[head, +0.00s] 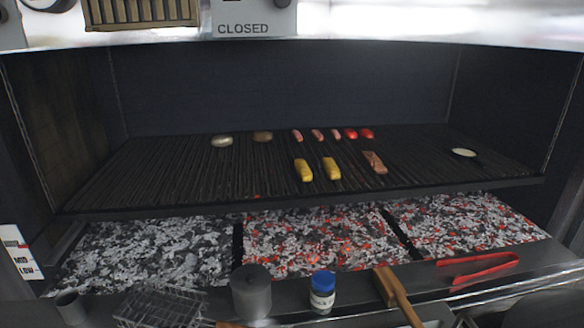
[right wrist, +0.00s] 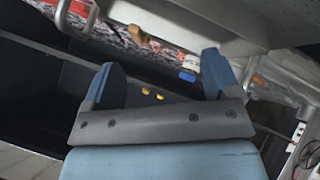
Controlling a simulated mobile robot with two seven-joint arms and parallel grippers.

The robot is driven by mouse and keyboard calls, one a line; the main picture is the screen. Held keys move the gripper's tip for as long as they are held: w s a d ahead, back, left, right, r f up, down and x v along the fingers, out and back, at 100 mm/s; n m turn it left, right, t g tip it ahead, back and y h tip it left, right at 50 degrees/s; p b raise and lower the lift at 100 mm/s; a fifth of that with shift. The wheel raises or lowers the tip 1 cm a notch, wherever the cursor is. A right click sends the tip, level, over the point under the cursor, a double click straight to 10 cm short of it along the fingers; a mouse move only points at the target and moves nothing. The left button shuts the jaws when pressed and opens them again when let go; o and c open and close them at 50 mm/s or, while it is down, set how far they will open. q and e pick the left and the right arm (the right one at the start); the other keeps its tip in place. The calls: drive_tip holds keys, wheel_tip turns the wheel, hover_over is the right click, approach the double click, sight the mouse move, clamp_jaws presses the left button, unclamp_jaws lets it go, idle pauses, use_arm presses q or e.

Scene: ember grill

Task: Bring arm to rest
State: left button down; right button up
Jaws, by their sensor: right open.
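My right gripper (right wrist: 160,78) shows in the right wrist view with its two blue fingers spread wide apart. Nothing is between them. It does not show in the head view, and its distance from the grill cannot be told. My left gripper is in neither view. The grill grate (head: 130,185) carries two yellow corn pieces (head: 331,169), a brown piece of meat (head: 375,162), several sausages (head: 317,135), red pieces (head: 366,133), two rounded items (head: 222,141) at the left and a small pale dish (head: 464,153) at the right.
Glowing embers (head: 310,238) lie in trays below the grate. The front ledge holds a wire basket (head: 160,306), a grey canister (head: 251,291), a blue-capped jar (head: 322,291), a wooden-handled tool (head: 398,295) and red tongs (head: 478,268). A hood with a CLOSED sign (head: 244,28) hangs above.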

drive_tip(key=s+f+m+g+y, duration=0.1)
drive_tip(key=s+f+m+g, duration=0.35)
drive_tip(key=s, duration=0.55)
drive_tip(key=w+a+f+t+y+p, duration=0.3)
drive_tip(key=w+a+f+t+p, duration=0.2)
drive_tip(key=a+f+t+p, duration=0.1)
drive_tip(key=shift+w+a+f+n+p, duration=0.3)
drive_tip(key=shift+a+n+p, duration=0.1)
drive_tip(key=shift+a+n, duration=0.1)
idle(0.6)
drive_tip(key=shift+o, duration=0.4)
